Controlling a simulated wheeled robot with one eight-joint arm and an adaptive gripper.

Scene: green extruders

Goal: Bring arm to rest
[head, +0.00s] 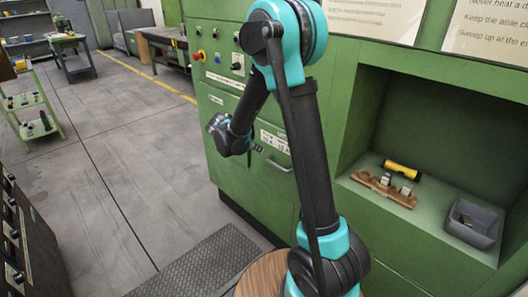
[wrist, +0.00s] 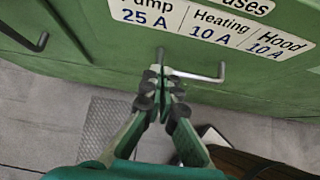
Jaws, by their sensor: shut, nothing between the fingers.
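My arm (head: 308,150) rises from a round wooden-topped base at the bottom of the head view and bends over at its teal upper joint. My gripper (head: 257,148) hangs in front of the green machine's front panel, left of the arm's column. In the wrist view my gripper (wrist: 165,75) has its fingertips together, shut and empty. A metal drawer handle (wrist: 205,77) shows right behind the fingertips there. I cannot tell whether the fingertips touch it.
The green machine (head: 225,172) stands close behind the arm. Its recess at right holds a yellow-black cylinder (head: 402,170), a wooden block holder (head: 384,188) and a grey bin (head: 472,222). A green trolley (head: 28,103) stands far left. Open grey floor (head: 130,160) lies left.

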